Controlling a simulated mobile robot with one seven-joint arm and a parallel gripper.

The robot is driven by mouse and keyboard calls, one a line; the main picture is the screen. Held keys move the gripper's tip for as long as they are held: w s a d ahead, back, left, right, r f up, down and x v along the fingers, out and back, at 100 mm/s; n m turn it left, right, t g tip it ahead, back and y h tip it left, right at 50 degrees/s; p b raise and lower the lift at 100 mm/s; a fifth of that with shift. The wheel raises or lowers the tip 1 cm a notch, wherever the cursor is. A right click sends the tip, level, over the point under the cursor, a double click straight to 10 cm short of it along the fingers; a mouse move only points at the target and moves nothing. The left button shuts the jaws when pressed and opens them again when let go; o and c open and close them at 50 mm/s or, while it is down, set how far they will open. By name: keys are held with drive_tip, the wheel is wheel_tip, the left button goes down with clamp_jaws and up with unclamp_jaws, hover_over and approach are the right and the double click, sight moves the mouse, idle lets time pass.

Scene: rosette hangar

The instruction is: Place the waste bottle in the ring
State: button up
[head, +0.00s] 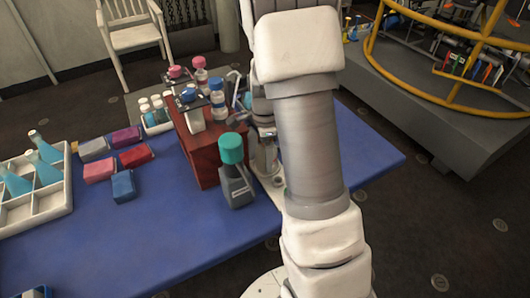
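A dark grey bottle with a teal cap (236,182) stands upright on the blue table, in front of a red-brown wooden box; it may be the waste bottle, though no label is readable. No ring that I can clearly single out as the target shows on the table.
The wooden box (202,157) carries several capped bottles. Coloured packs (123,187) and a white divided crate (40,217) with blue-filled flasks are on the left of the blue table (160,235). A yellow round frame (400,88) stands at the right on a grey platform.

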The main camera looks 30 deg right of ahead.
drive_tip(key=shift+o, duration=0.5)
wheel_tip(320, 180, up, 12)
drive_tip(key=p, duration=0.3)
drive_tip(key=shift+r, duration=0.2)
drive_tip(key=s+a+r+n+t, duration=0.2)
drive_tip(key=s+a+r+n, duration=0.4)
drive_tip(key=s+n, duration=0.3)
drive_tip(key=s+a+r+n+t, duration=0.3)
drive_tip(key=s+a+r+n, duration=0.3)
drive_tip(key=n, duration=0.5)
drive_tip(key=shift+s+r+n+t, duration=0.3)
drive_tip(key=shift+s+r, duration=0.65)
drive_tip(key=shift+s, duration=0.9)
wheel_tip(320, 180, up, 11)
drive_tip(key=p, duration=1.1)
drive_tip(key=shift+r+p, duration=0.15)
drive_tip(key=shift+p, duration=0.2)
